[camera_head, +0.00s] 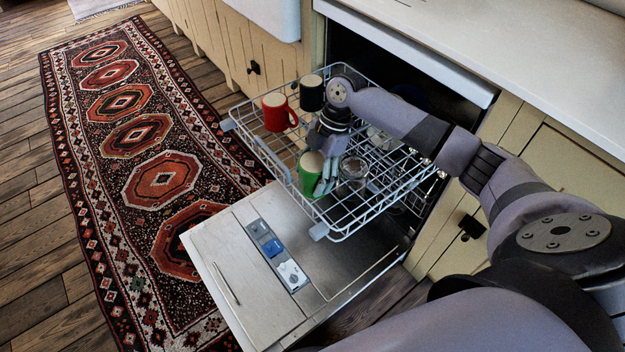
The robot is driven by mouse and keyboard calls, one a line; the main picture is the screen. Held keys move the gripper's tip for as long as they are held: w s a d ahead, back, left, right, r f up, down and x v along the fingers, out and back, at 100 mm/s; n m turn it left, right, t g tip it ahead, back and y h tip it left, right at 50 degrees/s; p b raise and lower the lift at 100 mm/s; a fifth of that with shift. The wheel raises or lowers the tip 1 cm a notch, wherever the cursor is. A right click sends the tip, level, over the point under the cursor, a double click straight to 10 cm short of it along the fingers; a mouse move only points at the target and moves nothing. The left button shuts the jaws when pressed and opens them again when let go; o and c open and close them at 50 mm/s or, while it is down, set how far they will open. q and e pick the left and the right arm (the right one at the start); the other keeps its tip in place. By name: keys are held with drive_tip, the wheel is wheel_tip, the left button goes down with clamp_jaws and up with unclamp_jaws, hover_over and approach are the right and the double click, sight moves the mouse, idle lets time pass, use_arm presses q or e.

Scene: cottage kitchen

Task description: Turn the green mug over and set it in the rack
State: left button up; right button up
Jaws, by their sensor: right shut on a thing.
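The green mug (309,180) is at the near left part of the pulled-out white wire rack (365,226), with a pale round end facing up. I cannot tell whether that end is its base or its inside. My right gripper (326,186) reaches down from above and is shut on the mug at its right side. The fingers hide part of the mug, and I cannot tell whether its lower end touches the rack wires. My left gripper is not in view.
A red mug (274,118) and a black mug (311,98) stand in the rack's far left part. A clear glass (353,174) is close right of the gripper. The open dishwasher door (240,290) lies below. A counter (520,62) edges the right; a patterned rug (120,140) lies left.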

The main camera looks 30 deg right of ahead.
sight(322, 157)
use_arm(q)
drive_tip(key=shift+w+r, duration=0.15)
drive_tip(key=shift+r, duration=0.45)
use_arm(e)
drive_tip(key=shift+f, duration=1)
drive_tip(key=shift+f, duration=0.1)
drive_tip(key=o, duration=1.6)
drive_tip(key=shift+c, duration=0.2)
drive_tip(key=shift+d+r, duration=0.15)
drive_tip(key=shift+r, duration=0.25)
drive_tip(key=p+v, duration=0.1)
drive_tip(key=v, duration=1)
drive_tip(key=shift+d+r+p, duration=0.1)
drive_tip(key=shift+r+p, duration=0.1)
drive_tip(key=shift+p, duration=0.1)
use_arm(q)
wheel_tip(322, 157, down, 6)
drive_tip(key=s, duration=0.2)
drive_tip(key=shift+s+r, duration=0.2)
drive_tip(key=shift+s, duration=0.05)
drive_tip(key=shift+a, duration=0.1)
use_arm(e)
drive_tip(key=shift+f, duration=0.1)
